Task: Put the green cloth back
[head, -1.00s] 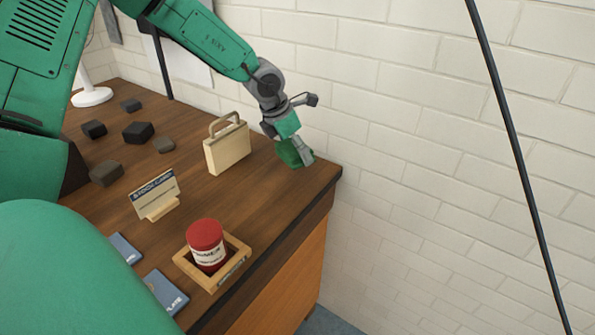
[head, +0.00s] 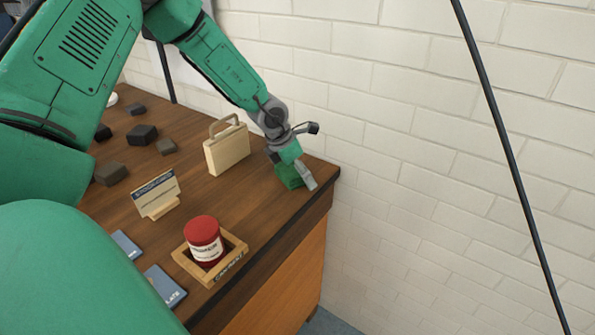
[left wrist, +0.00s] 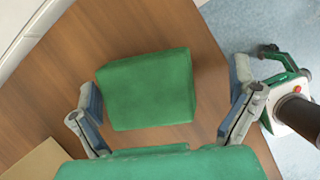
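The green cloth (head: 287,176) looks like a folded, block-shaped pad. It lies on the wooden desk near its far right corner, partly behind my left gripper (head: 298,179). In the left wrist view the cloth (left wrist: 150,90) is between the two spread fingers of my left gripper (left wrist: 166,82). A gap shows on the right side, and the left finger is close to the cloth's edge. The gripper is open and low over the desk. My right gripper is in neither view.
On the desk (head: 255,205) stand a pale wooden case (head: 227,150), a small sign (head: 156,192) and a red-lidded jar (head: 204,240) in a wooden tray (head: 182,262). Several dark blocks (head: 142,134) lie at the left. A brick wall (head: 400,130) is behind the desk.

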